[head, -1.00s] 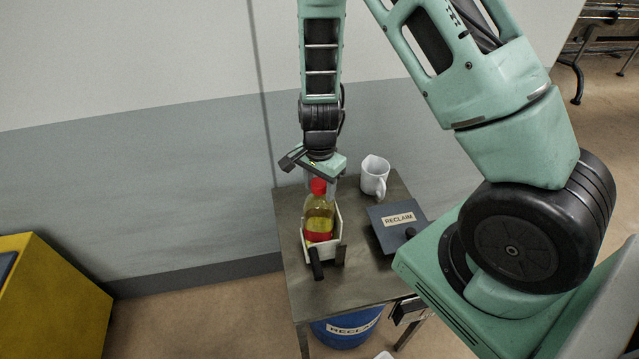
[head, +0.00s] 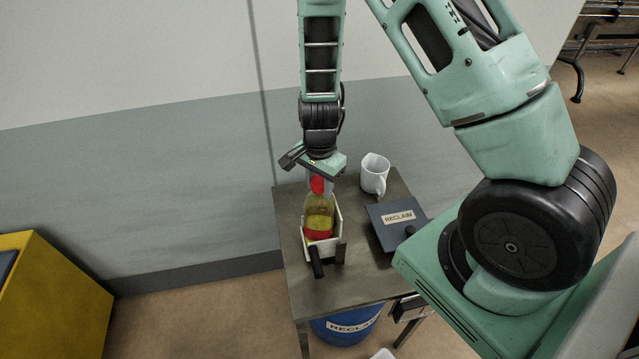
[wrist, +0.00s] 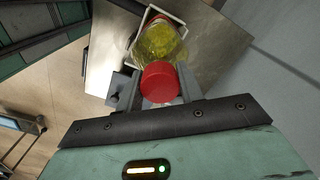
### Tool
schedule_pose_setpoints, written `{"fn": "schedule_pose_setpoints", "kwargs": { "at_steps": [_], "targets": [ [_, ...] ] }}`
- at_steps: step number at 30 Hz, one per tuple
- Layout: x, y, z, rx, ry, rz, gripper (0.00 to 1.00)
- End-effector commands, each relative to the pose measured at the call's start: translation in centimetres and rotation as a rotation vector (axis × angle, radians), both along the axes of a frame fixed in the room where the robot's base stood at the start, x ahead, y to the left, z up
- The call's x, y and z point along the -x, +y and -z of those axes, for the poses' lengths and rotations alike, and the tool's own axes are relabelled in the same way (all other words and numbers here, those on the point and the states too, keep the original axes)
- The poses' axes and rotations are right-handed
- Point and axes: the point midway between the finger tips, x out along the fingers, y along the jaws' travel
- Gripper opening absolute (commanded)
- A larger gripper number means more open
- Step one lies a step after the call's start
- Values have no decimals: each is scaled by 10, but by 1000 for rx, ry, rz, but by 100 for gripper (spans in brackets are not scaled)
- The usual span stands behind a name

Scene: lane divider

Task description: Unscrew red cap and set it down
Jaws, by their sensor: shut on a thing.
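The red cap (head: 318,184) sits at the top of a clear bottle (head: 319,212) with yellow liquid and a red band low down. The bottle stands upright in a white holder (head: 339,240) with a black handle, on the table. My gripper (head: 319,178) comes down from above and is shut on the cap. In the wrist view the cap (wrist: 159,82) lies between the two grey fingers (wrist: 161,88), with the bottle (wrist: 158,47) beyond it. I cannot tell whether the cap is still threaded on the neck.
A dark box labelled RECLAIM (head: 393,222) is to the right. The table's (head: 350,291) front area is bare. A blue bin (head: 345,328) is below, and the wall is close behind.

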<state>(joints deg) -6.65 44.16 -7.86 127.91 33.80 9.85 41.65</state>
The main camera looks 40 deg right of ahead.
Motion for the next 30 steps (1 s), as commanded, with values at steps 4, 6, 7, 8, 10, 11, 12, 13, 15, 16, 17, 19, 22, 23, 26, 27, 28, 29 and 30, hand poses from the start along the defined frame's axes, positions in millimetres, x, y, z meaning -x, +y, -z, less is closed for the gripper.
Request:
{"fn": "schedule_pose_setpoints", "kwargs": {
  "at_steps": [4, 6, 7, 8, 10, 11, 12, 13, 15, 16, 17, 19, 22, 23, 26, 27, 28, 29, 30],
  "targets": [
    [0, 0, 1, 0, -1, -89, 22],
    [0, 0, 1, 0, -1, -149, 22],
    [0, 0, 0, 0, 0, -154, 22],
    [0, 0, 0, 0, 0, -152, 22],
    [0, 0, 0, 0, 0, -151, 22],
    [0, 0, 0, 0, 0, -150, 22],
    [0, 0, 0, 0, 0, -153, 22],
    [0, 0, 0, 0, 0, -164, 22],
    [0, 0, 1, 0, 0, -226, 22],
    [0, 0, 1, 0, 0, -260, 22],
    [0, 0, 1, 0, 0, -287, 22],
    [0, 0, 0, 0, 0, -303, 22],
    [0, 0, 0, 0, 1, -300, 22],
    [0, 0, 0, 0, 1, -300, 22],
    [0, 0, 0, 0, 0, -353, 22],
    [0, 0, 1, 0, 0, -399, 22],
    [0, 0, 1, 0, -1, -429, 22],
    [0, 0, 0, 0, 0, -448, 22],
    [0, 0, 0, 0, 0, -453, 22]
  ]
}}
